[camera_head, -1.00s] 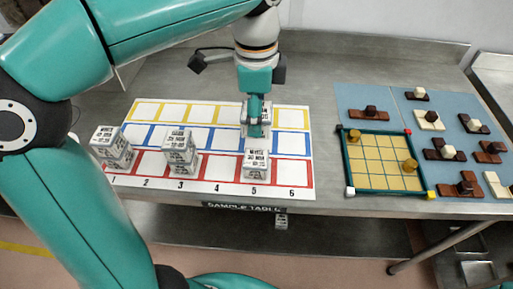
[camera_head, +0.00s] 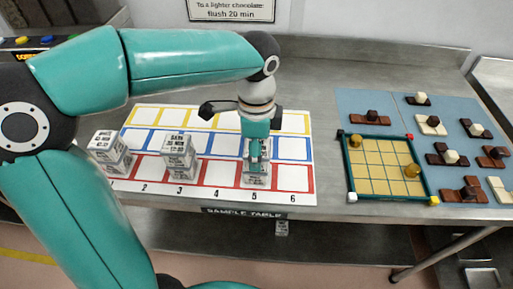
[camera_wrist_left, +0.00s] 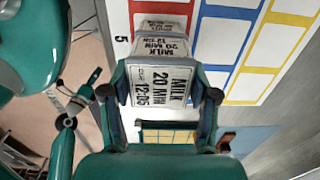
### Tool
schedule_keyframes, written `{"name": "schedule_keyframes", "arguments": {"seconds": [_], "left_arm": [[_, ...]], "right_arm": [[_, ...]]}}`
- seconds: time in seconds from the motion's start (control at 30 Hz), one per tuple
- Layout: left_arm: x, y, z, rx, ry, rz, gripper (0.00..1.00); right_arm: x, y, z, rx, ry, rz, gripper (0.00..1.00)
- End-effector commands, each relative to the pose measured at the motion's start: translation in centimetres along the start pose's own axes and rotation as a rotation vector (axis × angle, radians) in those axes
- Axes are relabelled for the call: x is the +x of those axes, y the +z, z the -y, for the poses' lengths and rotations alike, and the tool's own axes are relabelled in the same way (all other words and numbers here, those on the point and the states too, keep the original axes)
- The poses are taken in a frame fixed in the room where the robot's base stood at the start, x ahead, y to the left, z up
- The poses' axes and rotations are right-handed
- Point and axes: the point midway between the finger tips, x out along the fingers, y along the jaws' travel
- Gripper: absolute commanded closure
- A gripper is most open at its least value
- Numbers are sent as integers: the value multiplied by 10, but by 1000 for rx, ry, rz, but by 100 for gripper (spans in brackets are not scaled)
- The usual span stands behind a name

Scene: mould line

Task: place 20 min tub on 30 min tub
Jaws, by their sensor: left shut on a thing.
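My left gripper (camera_head: 256,155) is shut on a white tub (camera_wrist_left: 162,88), whose label reads MILK 20 MIN 12:05 in the left wrist view. In the head view the gripper partly hides this tub, above column 5 near the red row. Another white tub (camera_head: 256,181) is directly below it in the red row; its label is not legible now. I cannot tell whether the two tubs touch.
The coloured grid sheet (camera_head: 215,190) lies on the metal table. White tubs are stacked at column 1 (camera_head: 108,145) and column 3 (camera_head: 178,148). A green-framed yellow grid tray (camera_head: 382,198) and blue mats with chocolate pieces are to the right.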

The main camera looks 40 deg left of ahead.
Motion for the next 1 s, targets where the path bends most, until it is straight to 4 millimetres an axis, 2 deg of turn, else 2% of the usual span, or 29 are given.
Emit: {"name": "schedule_keyframes", "arguments": {"seconds": [0.1, 0.13, 0.27, 0.57, 0.7, 0.87, 1.0], "left_arm": [[4, 0, 0, 0, 0, 0, 79], [3, 0, 0, 0, 0, 0, 37], [2, 0, 0, 0, 0, 0, 15], [2, 0, 0, 0, 0, 0, 15], [-4, 0, 0, 0, -1, -1, 15], [-25, -1, 1, 0, -2, -2, 15], [-54, -1, 1, 0, -4, -4, 15]], "right_arm": [[3, 0, -1, 0, 0, 0, 60], [2, 0, -1, 0, 0, 0, 60], [2, 0, -1, 0, 0, 0, 60], [1, 0, 0, 0, 0, 0, 60], [-1, 0, 0, 0, 0, 0, 60], [-3, 0, 1, 0, 0, 0, 60], [-7, 0, 2, 0, 0, 0, 60]]}}
